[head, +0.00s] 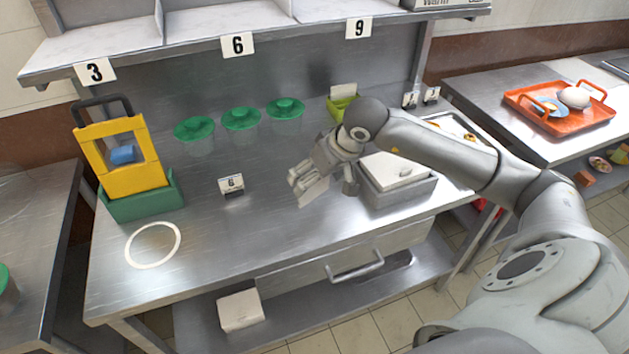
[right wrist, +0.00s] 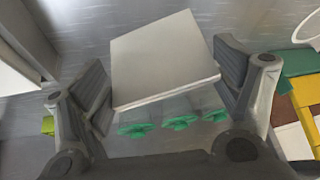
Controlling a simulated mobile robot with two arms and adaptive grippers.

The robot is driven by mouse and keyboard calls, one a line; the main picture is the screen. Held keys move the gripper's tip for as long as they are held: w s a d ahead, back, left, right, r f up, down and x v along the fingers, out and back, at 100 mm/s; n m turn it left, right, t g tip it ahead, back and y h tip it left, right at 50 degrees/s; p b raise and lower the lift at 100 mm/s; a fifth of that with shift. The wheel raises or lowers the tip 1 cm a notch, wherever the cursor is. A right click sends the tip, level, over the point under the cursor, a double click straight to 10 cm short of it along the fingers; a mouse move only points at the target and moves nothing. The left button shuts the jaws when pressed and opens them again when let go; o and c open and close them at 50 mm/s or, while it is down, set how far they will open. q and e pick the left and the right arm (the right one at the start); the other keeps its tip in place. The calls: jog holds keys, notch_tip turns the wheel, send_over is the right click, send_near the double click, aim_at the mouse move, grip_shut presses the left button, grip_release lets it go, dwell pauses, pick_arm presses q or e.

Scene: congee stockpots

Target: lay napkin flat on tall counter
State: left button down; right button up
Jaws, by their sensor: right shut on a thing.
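The napkin (right wrist: 163,60) is a pale, flat, squarish folded piece. In the right wrist view it sits between the two fingers of my right gripper (right wrist: 165,80), which is shut on it. In the head view my right gripper (head: 312,184) hangs above the middle of the steel counter (head: 270,220), left of a grey box (head: 400,195) with a white stack (head: 394,170) in it. The napkin is hard to make out there among the fingers. My left gripper is not in view.
A white ring (head: 153,262) lies at the counter's front left, near a yellow and green holder (head: 145,205). Green-lidded containers (head: 240,120) stand at the back. The front middle is clear. An orange tray (head: 550,120) is on the right counter.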

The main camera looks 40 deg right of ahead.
aim_at(318, 183)
jog(key=shift+w+d+f, duration=0.1)
jog(key=shift+w+f, duration=0.35)
jog(key=shift+w+f+p, duration=0.2)
jog(key=shift+f+p, duration=0.6)
jog(key=shift+f, duration=1)
jog(key=shift+f, duration=0.2)
jog(key=o, duration=0.6)
jog(key=shift+o, duration=0.2)
jog(key=shift+r, duration=0.15)
